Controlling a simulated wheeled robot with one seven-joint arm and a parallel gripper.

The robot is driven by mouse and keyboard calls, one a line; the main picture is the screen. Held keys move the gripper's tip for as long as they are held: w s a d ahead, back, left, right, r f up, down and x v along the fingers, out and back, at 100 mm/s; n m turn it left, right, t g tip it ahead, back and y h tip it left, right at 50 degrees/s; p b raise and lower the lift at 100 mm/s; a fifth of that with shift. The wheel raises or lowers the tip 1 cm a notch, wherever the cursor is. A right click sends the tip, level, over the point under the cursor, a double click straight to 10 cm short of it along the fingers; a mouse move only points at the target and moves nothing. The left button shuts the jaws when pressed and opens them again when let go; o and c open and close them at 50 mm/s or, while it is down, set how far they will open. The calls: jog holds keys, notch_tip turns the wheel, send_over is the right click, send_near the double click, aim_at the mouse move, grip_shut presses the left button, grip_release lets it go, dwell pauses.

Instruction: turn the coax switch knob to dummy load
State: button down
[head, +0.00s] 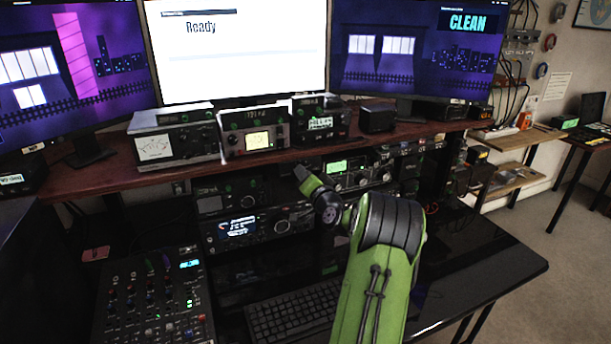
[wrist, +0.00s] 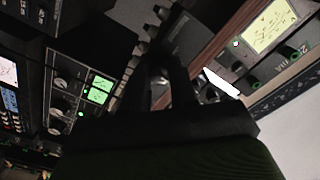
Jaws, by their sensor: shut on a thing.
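My gripper (head: 303,176) reaches from the green arm to the dark gear just under the front edge of the wooden shelf. In the wrist view its two dark fingers (wrist: 164,76) are close together, shut on a small dark knob. The knob is almost wholly hidden between the fingers, and I take it for the coax switch knob. Its pointer and any position labels, such as dummy load, cannot be read in either view.
The wooden shelf (head: 105,160) overhangs the gripper and carries a meter box (head: 178,140) and a lit-meter tuner (head: 256,135). A radio with a blue display (head: 258,226) sits below. A mixer (head: 155,298) and keyboard (head: 293,312) lie on the desk.

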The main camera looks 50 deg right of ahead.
jog(key=shift+m+p, duration=4.2)
jog(key=shift+m, duration=3.1)
jog(key=c, duration=0.9)
grip_release()
